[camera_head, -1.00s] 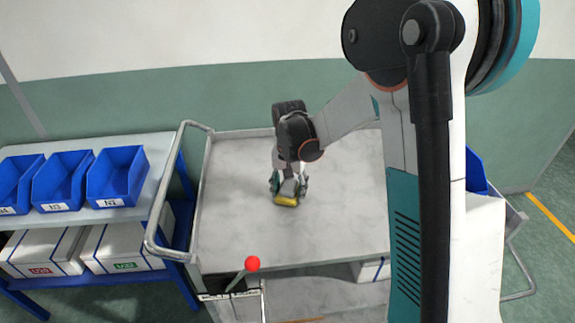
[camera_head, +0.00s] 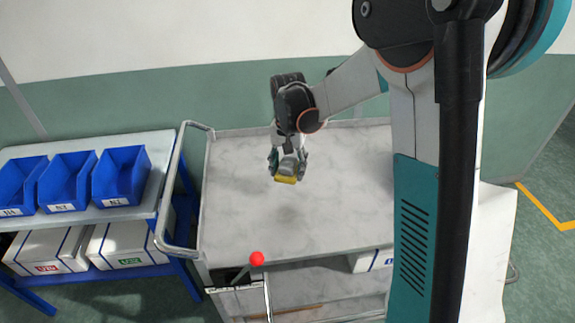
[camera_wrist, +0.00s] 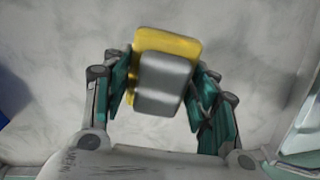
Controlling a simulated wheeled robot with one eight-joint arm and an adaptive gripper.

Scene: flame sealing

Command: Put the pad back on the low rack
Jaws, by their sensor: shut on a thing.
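The pad is yellow with a grey block on it. In the head view the pad (camera_head: 285,180) is between my fingers, above the grey cart top (camera_head: 340,200). In the wrist view the pad (camera_wrist: 166,42) shows its yellow face behind the grey block (camera_wrist: 163,84). My gripper (camera_head: 288,165) is shut on the pad, with a teal finger at each side; it also shows in the wrist view (camera_wrist: 160,95). A rack (camera_head: 150,205) with a blue frame stands at the left; I cannot tell whether it is the low rack.
Blue bins (camera_head: 120,175) stand on the rack's upper shelf, and white boxes (camera_head: 128,245) on its lower one. The cart's curved handle (camera_head: 165,200) rises between rack and cart. A red ball (camera_head: 257,258) tops a stick at the cart's front. The cart top is otherwise clear.

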